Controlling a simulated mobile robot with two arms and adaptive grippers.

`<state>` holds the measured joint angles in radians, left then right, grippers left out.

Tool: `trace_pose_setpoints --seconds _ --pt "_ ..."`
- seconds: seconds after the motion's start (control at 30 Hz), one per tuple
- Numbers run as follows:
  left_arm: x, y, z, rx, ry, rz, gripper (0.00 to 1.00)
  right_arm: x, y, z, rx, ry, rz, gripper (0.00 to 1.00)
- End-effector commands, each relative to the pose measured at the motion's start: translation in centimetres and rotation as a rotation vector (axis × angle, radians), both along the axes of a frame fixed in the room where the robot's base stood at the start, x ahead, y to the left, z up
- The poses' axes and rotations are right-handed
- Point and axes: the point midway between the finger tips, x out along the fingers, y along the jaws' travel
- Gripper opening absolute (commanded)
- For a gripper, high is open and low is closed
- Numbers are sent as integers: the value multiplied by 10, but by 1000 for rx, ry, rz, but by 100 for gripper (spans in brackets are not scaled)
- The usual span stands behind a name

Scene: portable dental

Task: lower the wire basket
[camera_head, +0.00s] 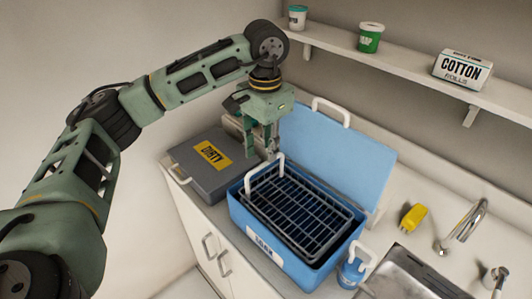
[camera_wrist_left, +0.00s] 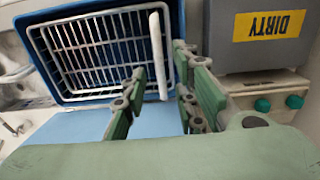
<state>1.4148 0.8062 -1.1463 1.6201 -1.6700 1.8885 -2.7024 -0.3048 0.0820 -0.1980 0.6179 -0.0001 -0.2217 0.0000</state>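The wire basket (camera_head: 300,210) is a dark grid with white loop handles. It sits inside the open blue box (camera_head: 240,217), its top near the box's rim. One white handle (camera_head: 250,178) rises at the basket's left end; another (camera_head: 365,252) shows at the right end. My left gripper (camera_head: 262,154) points down just above the left handle. In the left wrist view its fingers (camera_wrist_left: 160,92) are apart and the white handle bar (camera_wrist_left: 156,60) appears between them; contact is not visible. The box's depth under the basket is hidden. My right gripper is not in view.
A grey box labelled DIRTY (camera_head: 190,165) stands left of the blue box. The blue lid (camera_head: 335,150) stands open behind. A blue bottle (camera_head: 350,272), yellow object (camera_head: 413,218), tap (camera_head: 465,222) and sink (camera_head: 410,280) are at right. A shelf (camera_head: 400,70) runs above.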

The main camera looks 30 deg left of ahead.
Motion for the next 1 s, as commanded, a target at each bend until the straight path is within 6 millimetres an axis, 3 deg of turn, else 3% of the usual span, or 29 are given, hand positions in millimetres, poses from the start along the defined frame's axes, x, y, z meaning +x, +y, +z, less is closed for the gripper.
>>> trace_pose_setpoints --seconds 0.23,0.53,0.87,1.0 --pt "0 0 -28 -3 1 0 27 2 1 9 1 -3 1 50" --pt "0 -1 -33 -2 0 0 27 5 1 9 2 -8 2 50" --pt "0 -1 -32 -3 -1 0 0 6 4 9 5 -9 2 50" --pt "0 -1 -32 -3 -1 0 0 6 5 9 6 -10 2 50"
